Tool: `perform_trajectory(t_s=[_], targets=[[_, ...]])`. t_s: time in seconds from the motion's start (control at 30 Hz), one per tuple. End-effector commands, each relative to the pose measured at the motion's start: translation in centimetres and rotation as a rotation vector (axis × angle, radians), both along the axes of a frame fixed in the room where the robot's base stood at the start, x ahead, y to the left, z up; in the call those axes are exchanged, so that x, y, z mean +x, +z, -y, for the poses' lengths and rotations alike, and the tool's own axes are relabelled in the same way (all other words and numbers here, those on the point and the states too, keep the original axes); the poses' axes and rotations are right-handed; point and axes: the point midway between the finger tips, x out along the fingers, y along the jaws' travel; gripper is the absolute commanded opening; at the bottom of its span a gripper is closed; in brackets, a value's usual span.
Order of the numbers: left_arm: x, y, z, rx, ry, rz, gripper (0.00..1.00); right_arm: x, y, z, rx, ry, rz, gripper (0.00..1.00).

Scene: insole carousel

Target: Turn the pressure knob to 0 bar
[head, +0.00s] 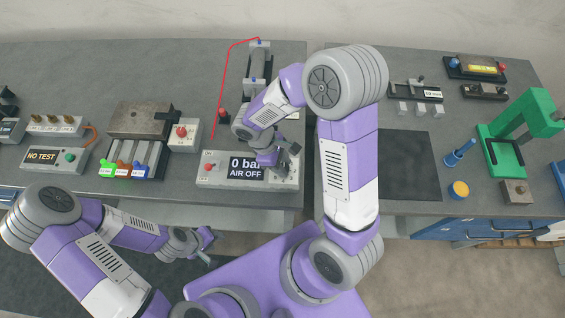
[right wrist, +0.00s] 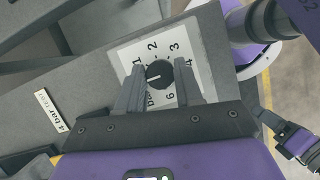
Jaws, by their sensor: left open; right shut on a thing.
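The black pressure knob (right wrist: 159,72) sits on a white dial plate with numbers around it, in the right wrist view. Its white pointer line points left, just below the 1, towards a dial part that a finger hides. My right gripper (right wrist: 158,82) is shut on the knob, one finger on each side. In the head view my right gripper (head: 284,158) is over the right end of the pressure box, hiding the knob. My left gripper (head: 205,246) is open and empty, in front of the bench edge.
A red button (head: 209,167) is on the left of the pressure box. A "4 bar" label (right wrist: 52,110) lies left of the dial. Behind the box stand a cylinder (head: 258,65) with a red hose and a red-topped part. A clamp block (head: 140,120) is further left, a green press (head: 515,135) far right.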

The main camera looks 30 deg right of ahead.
Motion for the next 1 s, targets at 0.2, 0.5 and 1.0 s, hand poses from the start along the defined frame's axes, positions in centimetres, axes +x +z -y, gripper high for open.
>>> perform_trajectory(t_s=[0.2,0.5,1.0], targets=[[0.0,0.0,0.0,0.0,0.0,0.0,0.43,0.1,0.0,-0.1,0.002,0.003,0.001,0.05],[0.0,0.0,0.0,0.0,0.0,0.0,0.43,0.0,0.0,0.0,0.001,0.001,0.0,0.61],[0.0,1.0,0.0,0.0,0.0,0.0,0.43,1.3,4.6,-1.4,0.001,0.001,0.005,0.61]])
